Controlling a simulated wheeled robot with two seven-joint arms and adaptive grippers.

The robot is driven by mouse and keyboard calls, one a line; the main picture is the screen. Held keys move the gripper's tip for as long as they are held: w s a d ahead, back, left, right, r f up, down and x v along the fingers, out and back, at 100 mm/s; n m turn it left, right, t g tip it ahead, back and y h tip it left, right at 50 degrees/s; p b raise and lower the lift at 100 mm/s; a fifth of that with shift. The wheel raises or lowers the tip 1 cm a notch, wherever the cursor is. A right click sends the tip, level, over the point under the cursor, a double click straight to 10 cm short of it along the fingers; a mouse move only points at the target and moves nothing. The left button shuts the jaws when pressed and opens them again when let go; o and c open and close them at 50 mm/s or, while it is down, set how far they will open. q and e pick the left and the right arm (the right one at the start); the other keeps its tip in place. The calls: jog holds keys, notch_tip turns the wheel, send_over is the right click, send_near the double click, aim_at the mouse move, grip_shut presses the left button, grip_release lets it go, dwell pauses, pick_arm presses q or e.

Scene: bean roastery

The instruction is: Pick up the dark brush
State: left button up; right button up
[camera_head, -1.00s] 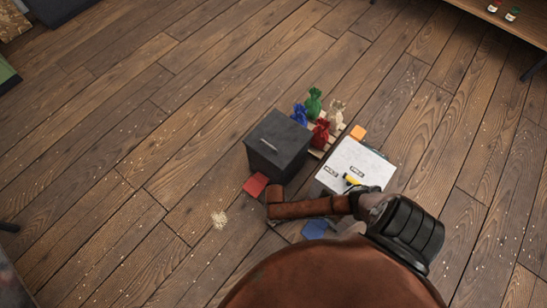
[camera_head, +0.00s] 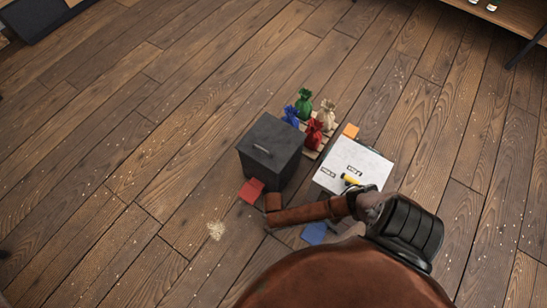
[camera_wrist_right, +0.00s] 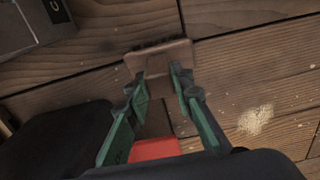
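In the right wrist view a brown brush (camera_wrist_right: 158,58) with a dark edge along its wide head lies on the wooden floor. My right gripper (camera_wrist_right: 161,84) has green fingers spread apart, with the brush's narrower part between or just beyond the tips. I cannot tell whether either finger touches it. My left gripper is not in view.
A dark box (camera_head: 270,150) and a white-topped box (camera_head: 352,163) stand close by, with several coloured sacks (camera_head: 313,132) behind. A red flat piece (camera_head: 251,190), a blue one (camera_head: 314,233) and pale crumbs (camera_head: 216,230) lie near the arm. Floor at left is clear.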

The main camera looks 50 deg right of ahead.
grip_shut()
jog(key=shift+r, duration=0.1)
dwell(0.4)
jog(key=shift+r, duration=0.15)
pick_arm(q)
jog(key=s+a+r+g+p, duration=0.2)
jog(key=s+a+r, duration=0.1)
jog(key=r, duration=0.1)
pick_arm(e)
notch_tip(320, 180, up, 3)
jog(key=shift+r, duration=0.1)
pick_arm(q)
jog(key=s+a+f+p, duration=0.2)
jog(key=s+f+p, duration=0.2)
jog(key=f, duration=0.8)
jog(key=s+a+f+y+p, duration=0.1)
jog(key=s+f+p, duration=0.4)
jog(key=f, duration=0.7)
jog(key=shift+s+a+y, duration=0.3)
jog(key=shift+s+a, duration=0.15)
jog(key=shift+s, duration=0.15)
pick_arm(e)
jog(key=s+a+r, duration=0.6)
jog(key=s+r, duration=0.3)
jog(key=s, duration=0.3)
jog(key=shift+s+r, duration=0.2)
jog(key=shift+s, duration=0.15)
